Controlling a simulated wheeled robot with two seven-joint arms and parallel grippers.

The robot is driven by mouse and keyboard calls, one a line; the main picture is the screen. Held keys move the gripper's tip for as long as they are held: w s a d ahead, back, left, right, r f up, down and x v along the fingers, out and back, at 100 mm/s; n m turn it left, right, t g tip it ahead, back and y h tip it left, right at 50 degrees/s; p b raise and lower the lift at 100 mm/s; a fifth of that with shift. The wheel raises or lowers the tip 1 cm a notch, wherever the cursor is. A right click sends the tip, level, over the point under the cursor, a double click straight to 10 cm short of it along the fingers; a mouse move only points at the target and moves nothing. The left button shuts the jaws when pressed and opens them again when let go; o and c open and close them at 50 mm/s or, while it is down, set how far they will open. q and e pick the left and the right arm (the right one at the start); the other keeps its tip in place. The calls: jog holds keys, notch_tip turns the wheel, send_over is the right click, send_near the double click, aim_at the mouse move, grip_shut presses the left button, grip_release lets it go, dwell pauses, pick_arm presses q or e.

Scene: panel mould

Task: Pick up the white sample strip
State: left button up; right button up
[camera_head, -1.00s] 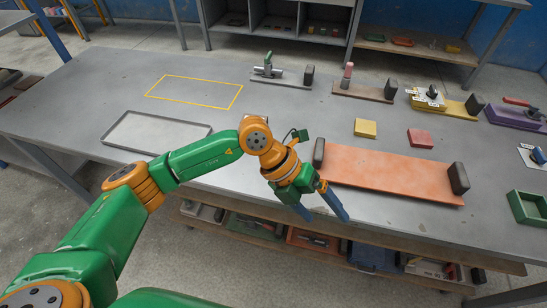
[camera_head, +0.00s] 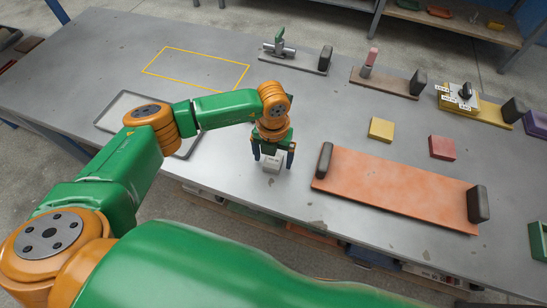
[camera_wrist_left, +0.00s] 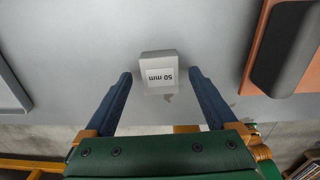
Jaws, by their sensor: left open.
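A small whitish block (camera_head: 273,161) sits on the grey bench near its front edge. In the left wrist view the block (camera_wrist_left: 160,68) carries a white label reading "50 mm". I cannot tell whether it is the white sample strip; no separate white strip is clear in either view. My left gripper (camera_head: 272,166) points down over the block, open, one finger to each side. In the wrist view the open fingers (camera_wrist_left: 160,75) flank the block's near end, with gaps on both sides. My right gripper is not in view.
An orange panel (camera_head: 400,190) with dark end blocks lies just right of the gripper. A yellow block (camera_head: 381,129) and a red block (camera_head: 442,147) stand behind it. A shallow grey tray (camera_head: 104,121) is left, partly behind my arm. The yellow outlined area (camera_head: 195,70) is empty.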

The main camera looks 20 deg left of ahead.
pick_arm(q)
jog(key=shift+w+f, duration=0.2)
jog(key=shift+s+r, duration=0.15)
jog(key=shift+s, duration=0.05)
jog(key=c, duration=1)
jog(key=shift+w, duration=0.1)
grip_shut()
jog(key=shift+r, duration=0.1)
